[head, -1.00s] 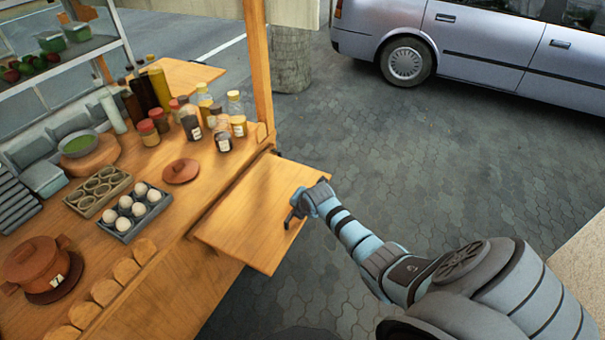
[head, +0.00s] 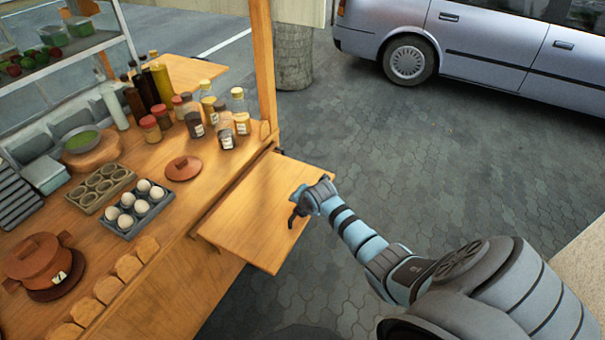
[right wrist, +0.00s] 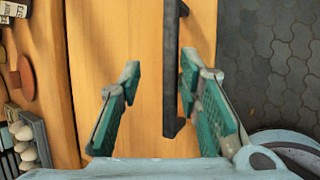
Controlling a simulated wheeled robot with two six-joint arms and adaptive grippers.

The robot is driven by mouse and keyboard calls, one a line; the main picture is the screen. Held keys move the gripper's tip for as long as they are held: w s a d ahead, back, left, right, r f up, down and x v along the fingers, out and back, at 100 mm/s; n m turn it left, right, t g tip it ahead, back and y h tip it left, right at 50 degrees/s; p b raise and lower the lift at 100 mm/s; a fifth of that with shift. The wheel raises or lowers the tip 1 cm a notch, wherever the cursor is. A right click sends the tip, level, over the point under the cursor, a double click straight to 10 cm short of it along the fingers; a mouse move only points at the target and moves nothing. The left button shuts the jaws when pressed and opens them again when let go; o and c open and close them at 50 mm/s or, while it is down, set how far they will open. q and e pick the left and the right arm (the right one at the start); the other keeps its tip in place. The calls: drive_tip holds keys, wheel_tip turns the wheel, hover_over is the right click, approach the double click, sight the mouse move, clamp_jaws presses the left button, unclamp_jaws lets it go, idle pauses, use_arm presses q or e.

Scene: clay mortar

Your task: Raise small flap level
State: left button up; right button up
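The small flap (head: 250,215) is a wooden board on the right side of the wooden cart. It sticks out beside the counter and looks roughly level; its exact tilt is hard to tell. It fills the middle of the right wrist view (right wrist: 140,30). A black bar handle (right wrist: 172,100) runs along its outer part. My right gripper (head: 297,212) is at the flap's outer edge. In the right wrist view my right gripper (right wrist: 160,68) is open, with its green-padded fingers on either side of the handle, the right finger closer to it. My left gripper is out of view.
The counter holds bottles and jars (head: 205,110), a brown lid (head: 183,168), an egg tray (head: 138,207) and a clay pot (head: 38,258). A wooden post (head: 264,70) rises by the flap's far end. Open paving (head: 430,160) lies right, with a car (head: 470,40) beyond.

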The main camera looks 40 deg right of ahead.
drive_tip(key=v, duration=1.1)
drive_tip(key=shift+r, duration=0.15)
